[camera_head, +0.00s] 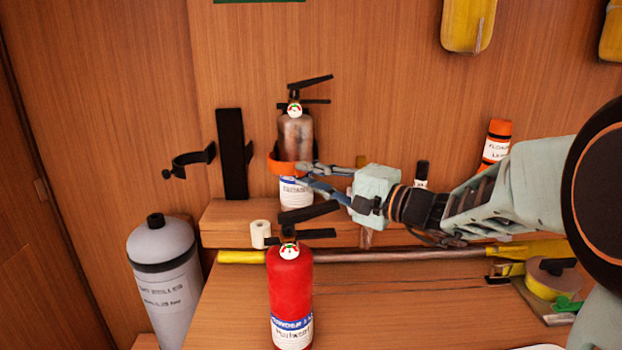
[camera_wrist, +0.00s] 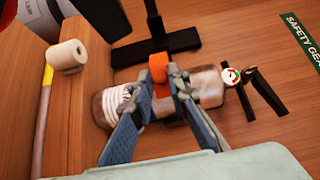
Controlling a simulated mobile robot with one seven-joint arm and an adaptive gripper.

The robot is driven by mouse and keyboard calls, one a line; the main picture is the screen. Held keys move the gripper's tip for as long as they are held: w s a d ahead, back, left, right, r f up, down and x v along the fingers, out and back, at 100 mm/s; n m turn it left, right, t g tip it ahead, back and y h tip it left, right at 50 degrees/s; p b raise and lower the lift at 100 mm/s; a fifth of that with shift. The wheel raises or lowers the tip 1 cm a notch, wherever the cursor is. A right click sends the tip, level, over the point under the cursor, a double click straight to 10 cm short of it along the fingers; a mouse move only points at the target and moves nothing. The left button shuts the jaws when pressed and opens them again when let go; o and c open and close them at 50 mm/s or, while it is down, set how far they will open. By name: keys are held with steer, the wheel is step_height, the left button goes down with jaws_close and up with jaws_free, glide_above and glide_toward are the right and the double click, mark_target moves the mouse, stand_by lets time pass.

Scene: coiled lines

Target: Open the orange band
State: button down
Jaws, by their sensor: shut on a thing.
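The orange band (camera_head: 288,166) goes around a silver-brown extinguisher (camera_head: 296,135) that stands upright on a ledge against the wood wall. My gripper (camera_head: 303,174) reaches in from the right at the band's height, with its fingers at the band's right side. In the wrist view the band (camera_wrist: 158,70) shows between the two fingertips of my gripper (camera_wrist: 160,86), and the fingers are shut on it. The extinguisher (camera_wrist: 206,88) lies behind the fingers there, partly hidden by them. The far side of the band is hidden.
A red extinguisher (camera_head: 290,290) stands in front on the table, below my gripper. An open black clamp (camera_head: 190,162) on a dark wall plate (camera_head: 231,150) is at left. A grey cylinder (camera_head: 165,275), a white roll (camera_head: 260,233) and a yellow-ended pole (camera_head: 380,255) are nearby.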

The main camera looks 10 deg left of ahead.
steer(key=c, duration=1.9)
jaws_free()
steer(key=v, duration=1.2)
